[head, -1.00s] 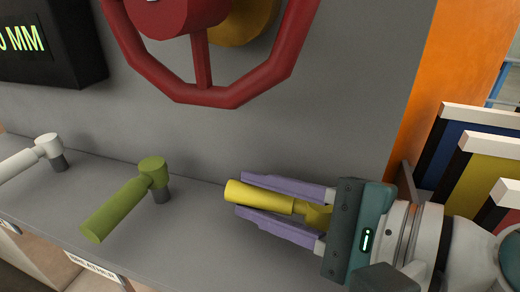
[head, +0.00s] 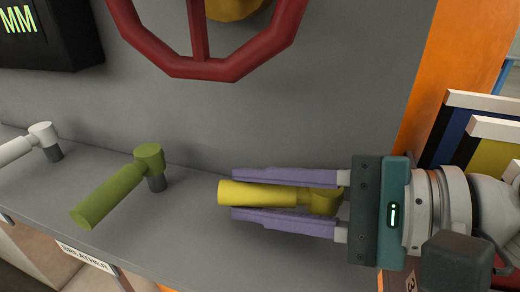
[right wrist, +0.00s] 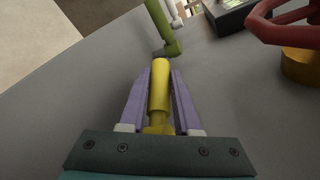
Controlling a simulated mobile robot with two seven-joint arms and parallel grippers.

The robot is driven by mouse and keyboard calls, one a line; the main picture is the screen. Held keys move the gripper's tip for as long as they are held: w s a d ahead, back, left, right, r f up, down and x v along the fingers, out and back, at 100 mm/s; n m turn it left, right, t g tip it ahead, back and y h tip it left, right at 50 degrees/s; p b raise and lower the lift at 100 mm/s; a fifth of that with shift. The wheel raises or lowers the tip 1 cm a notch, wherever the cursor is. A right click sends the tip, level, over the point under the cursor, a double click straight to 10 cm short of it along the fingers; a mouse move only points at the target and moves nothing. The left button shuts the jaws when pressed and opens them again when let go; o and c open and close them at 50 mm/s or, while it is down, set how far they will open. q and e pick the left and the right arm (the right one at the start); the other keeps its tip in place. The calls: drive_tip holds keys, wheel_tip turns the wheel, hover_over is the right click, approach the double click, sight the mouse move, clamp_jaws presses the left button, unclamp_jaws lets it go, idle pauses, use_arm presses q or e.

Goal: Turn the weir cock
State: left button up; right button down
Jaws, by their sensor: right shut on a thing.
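A yellow cock (head: 265,194) with a round bar handle sits at the right end of a grey ledge. Its handle points left in the head view. No name label for it is readable, so I cannot confirm that it is the weir cock. My right gripper (head: 235,194) comes in from the right and is shut on the yellow handle, one purple finger along each side. The handle's free end sticks out slightly past the fingertips. The right wrist view shows the yellow handle (right wrist: 160,85) between the fingers. My left gripper is not in view.
A green cock (head: 118,187) stands left of the yellow one, above a "BREATHER" label (head: 86,257). A white cock (head: 40,137) is farther left. A red handwheel (head: 198,68) overhangs behind. An orange post (head: 440,90) and coloured panels (head: 490,150) stand at the right.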

drive_tip(key=c, duration=0.6)
unclamp_jaws()
drive_tip(key=v, duration=1)
